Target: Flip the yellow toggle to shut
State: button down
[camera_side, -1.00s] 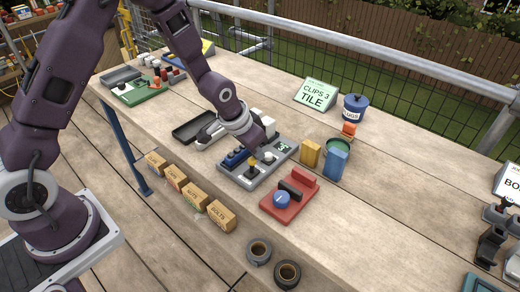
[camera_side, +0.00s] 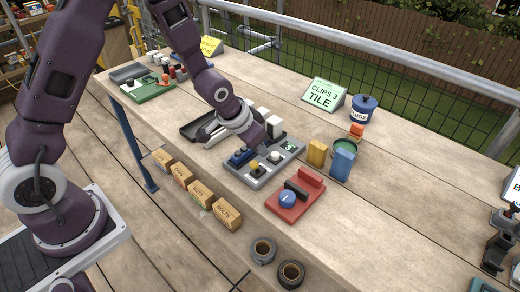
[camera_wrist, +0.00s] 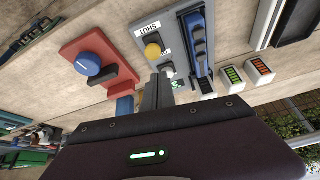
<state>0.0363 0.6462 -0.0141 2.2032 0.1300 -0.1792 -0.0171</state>
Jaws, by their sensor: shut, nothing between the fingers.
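The yellow toggle (camera_side: 254,164) stands on a grey control panel (camera_side: 262,178), between a blue block and a pale knob. In the wrist view the yellow toggle (camera_wrist: 152,50) lies close to a white label (camera_wrist: 150,28) reading SHUT. Its exact lean is hard to tell. My gripper (camera_wrist: 157,84) is shut and empty. Its fingertips are low over the panel beside the pale knob (camera_wrist: 167,69), just short of the toggle in the wrist view. I cannot tell whether they touch anything. In the side view my wrist hides part of the panel's far side.
A red base (camera_side: 305,206) with a blue dial stands right of the panel. The yellow block (camera_side: 317,152) and blue block (camera_side: 342,164) stand behind. A black tray (camera_side: 198,127) lies left. Cardboard boxes (camera_side: 227,214) line the front edge. The bench's right part is mostly clear.

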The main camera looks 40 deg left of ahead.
jog(key=s+r, duration=0.6)
jog(key=s, duration=0.1)
jog(key=shift+s+a+r, duration=0.25)
jog(key=shift+r, duration=0.15)
jog(key=s+a+r+n, duration=0.1)
jog(key=s+a+r, duration=0.1)
jog(key=s+r, duration=1.3)
jog(key=s, duration=0.4)
jog(key=shift+s+r+n+y, duration=0.3)
jog(key=shift+s+r+n, duration=0.05)
jog(key=shift+s+n, duration=0.05)
